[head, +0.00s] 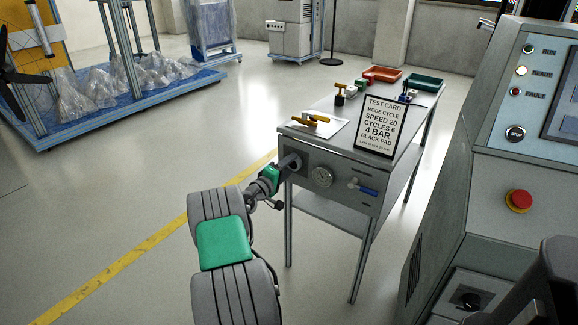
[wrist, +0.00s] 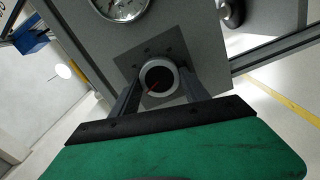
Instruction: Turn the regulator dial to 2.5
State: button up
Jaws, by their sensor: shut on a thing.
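The regulator dial (wrist: 157,79) is a round knob with a pale rim, a dark face and a red pointer line, on a dark square plate. The line slants in the wrist view; I cannot read a number on the scale. My gripper (head: 281,170) is at the front left of the bench panel, with its fingers on both sides of the dial, shut on it. The dial is mostly hidden in the head view. A round pressure gauge (head: 322,176) sits right of it and is cut off in the wrist view (wrist: 122,4); its reading is too small to tell.
A blue-handled valve (head: 364,188) sticks out right of the gauge. The bench (head: 325,147) carries a test card (head: 379,125) reading "4 BAR", a yellow-handled tool (head: 317,118) and trays at the back. A control console (head: 530,180) stands close on the right.

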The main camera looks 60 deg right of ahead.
dwell(0.5)
jog(key=o, duration=1.4)
jog(key=shift+c, duration=0.2)
jog(key=w+a+p, duration=0.1)
jog(key=a, duration=0.6)
jog(key=shift+a, duration=0.4)
jog(key=shift+w, duration=0.1)
